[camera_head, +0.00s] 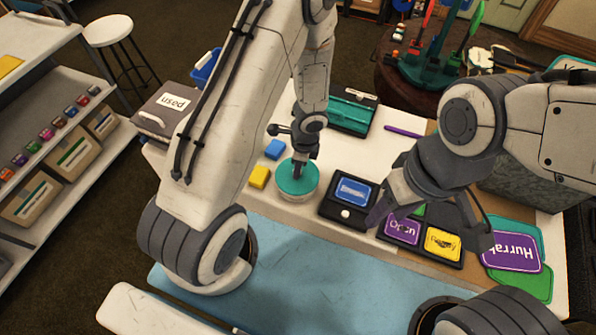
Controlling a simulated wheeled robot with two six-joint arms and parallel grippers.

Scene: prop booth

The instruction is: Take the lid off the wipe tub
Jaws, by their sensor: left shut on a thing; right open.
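The wipe tub (298,197) is a short, pale round tub on the white table, left of the middle. Its teal lid (286,181) sits on top of it. My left gripper (298,173) points down at the lid's middle and is shut on the lid's grip, which its fingers mostly hide. I cannot tell whether the lid is seated or slightly raised. My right gripper (430,228) is open and empty, above the black tray of cards to the right.
A grey box marked "used" (168,112) is at the left. A blue mat (320,268) covers the front.

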